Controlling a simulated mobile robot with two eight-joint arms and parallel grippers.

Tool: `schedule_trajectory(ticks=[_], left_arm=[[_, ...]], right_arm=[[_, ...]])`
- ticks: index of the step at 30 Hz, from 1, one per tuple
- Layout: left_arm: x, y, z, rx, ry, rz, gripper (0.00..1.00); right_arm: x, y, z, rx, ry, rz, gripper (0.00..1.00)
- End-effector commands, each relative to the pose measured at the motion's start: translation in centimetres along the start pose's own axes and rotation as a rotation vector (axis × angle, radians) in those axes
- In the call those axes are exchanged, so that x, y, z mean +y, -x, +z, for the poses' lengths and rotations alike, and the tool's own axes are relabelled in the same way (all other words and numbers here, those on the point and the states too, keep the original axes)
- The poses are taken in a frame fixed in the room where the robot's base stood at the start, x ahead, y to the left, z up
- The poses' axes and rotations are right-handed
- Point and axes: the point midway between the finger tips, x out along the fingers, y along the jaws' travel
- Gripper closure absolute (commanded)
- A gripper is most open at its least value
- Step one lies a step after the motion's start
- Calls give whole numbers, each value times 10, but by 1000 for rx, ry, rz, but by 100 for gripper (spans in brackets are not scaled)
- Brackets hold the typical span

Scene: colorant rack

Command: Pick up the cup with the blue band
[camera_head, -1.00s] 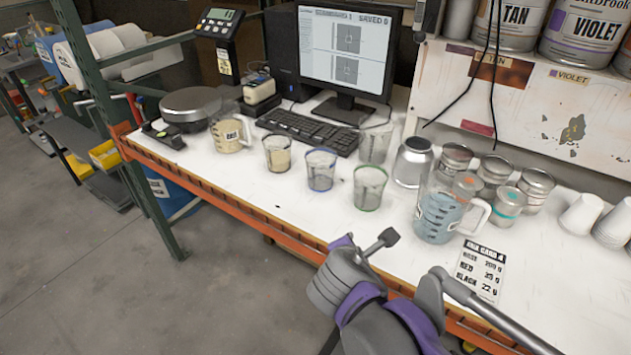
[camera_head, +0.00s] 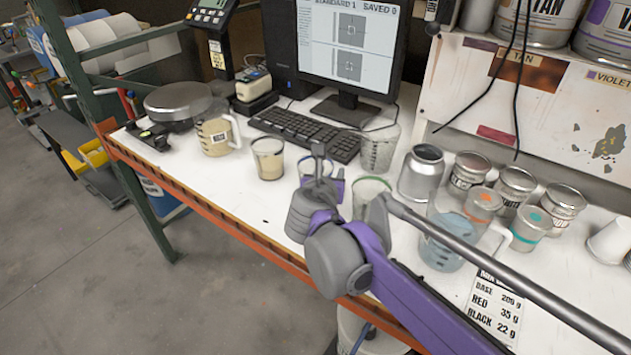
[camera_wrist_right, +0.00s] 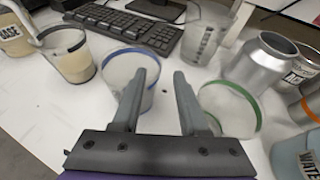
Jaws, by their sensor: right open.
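The cup with the blue band (camera_wrist_right: 117,72) is clear and looks empty; it stands upright on the white bench, left of centre in the right wrist view. In the head view it is mostly hidden behind my right gripper (camera_head: 327,172). In the wrist view my right gripper (camera_wrist_right: 161,78) is open, with nothing between its fingers. Its left finger overlaps the right side of the blue-banded cup; I cannot tell whether they touch. A similar cup with a green band (camera_wrist_right: 230,107) stands to the right, partly behind the right finger. My left gripper is not in view.
A cup of beige liquid (camera_head: 268,160) and a beige pitcher (camera_head: 215,138) stand left. A clear cup (camera_head: 379,150), keyboard (camera_head: 300,132) and metal can (camera_head: 421,172) are behind. A blue-liquid pitcher (camera_head: 440,252) and several tins stand right. Bare bench lies at the front left.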

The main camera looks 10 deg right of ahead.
Motion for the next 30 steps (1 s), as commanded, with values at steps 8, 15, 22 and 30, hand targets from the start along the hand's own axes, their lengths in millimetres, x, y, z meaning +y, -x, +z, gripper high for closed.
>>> schedule_trajectory(ticks=[8, 15, 22, 30], left_arm=[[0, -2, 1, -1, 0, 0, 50], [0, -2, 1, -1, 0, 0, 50], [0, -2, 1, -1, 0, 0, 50], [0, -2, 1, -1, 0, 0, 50]], right_arm=[[0, -28, -1, 1, -2, 0, 57], [0, -28, 0, 1, -2, 0, 66], [0, -28, 0, 1, -2, 0, 100], [0, -28, -1, 1, -2, 0, 100]])
